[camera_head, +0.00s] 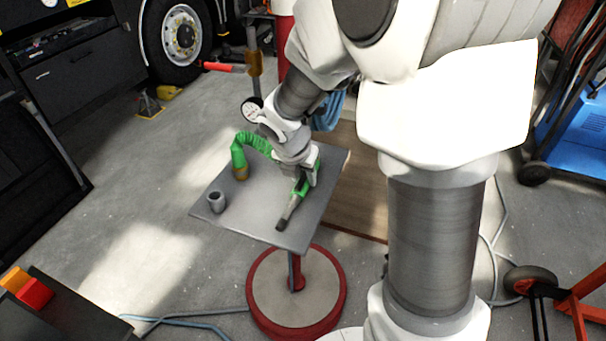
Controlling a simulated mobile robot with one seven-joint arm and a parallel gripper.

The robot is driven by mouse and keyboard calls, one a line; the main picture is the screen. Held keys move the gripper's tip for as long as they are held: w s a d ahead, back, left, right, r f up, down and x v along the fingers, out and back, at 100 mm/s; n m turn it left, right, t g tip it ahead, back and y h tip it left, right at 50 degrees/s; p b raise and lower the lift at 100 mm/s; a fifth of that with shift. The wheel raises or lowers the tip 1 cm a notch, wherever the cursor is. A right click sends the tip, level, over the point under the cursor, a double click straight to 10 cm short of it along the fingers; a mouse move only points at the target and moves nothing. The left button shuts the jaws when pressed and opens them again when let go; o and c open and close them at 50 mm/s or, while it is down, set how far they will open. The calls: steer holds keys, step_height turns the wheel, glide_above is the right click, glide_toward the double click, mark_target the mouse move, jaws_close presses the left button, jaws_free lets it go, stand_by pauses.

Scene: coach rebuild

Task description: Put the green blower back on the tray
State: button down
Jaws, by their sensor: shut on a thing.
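The green blower (302,188), with a dark nozzle (287,212) toward the front, is at my gripper (308,172). My gripper points down over the right half of the grey tray (245,218) and is shut on the blower, hiding its rear part. The blower lies over the tray's surface; I cannot tell whether it touches it. The tray is a flat square top on a red stand with a round base.
On the tray's left half stand a green coiled hose with a bottle-like end (239,158) and a small grey cup (216,202). A red-rimmed round base (297,318) is below. A blue cable (190,318) lies on the floor. A truck wheel (182,36) is behind.

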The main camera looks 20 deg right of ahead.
steer(key=shift+f, duration=0.15)
steer(key=shift+c, duration=2.1)
jaws_free()
steer(key=p+v, duration=0.3)
steer(key=v, duration=1.4)
steer(key=s+d+r+m+t+y, duration=0.1)
steer(key=s+m, duration=0.6)
steer(key=m, duration=0.7)
steer(key=s+d+r+m+y, duration=0.1)
steer(key=s+d+r+m, duration=0.1)
steer(key=s+m, duration=0.6)
steer(key=m, duration=0.6)
steer(key=shift+d+m+t+y, duration=0.4)
